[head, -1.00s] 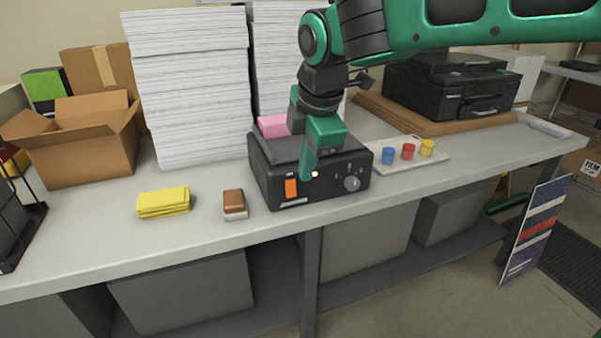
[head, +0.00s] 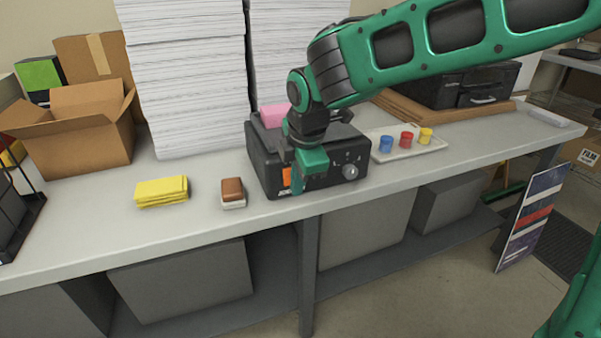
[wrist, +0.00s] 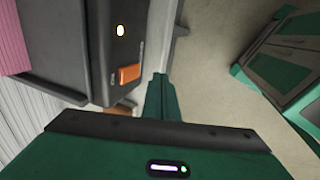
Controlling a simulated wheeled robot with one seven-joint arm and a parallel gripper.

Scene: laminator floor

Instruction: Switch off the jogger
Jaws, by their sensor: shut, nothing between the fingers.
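The jogger (head: 262,165) is a black box on the bench with an orange rocker switch (head: 286,178) at the left of its front panel and a round knob (head: 350,172) at the right. My gripper (head: 297,186) is shut and empty, pointing down just in front of the panel and partly covering the switch. In the wrist view, the switch (wrist: 130,74) lies just left of my closed fingers (wrist: 160,92); I cannot tell whether they touch.
Tall paper stacks (head: 185,80) stand behind the jogger. A brown and white block (head: 232,192) and yellow pads (head: 161,191) lie to its left. A tray (head: 408,152) with blue, red and yellow pots lies to its right. The bench's front edge runs close below.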

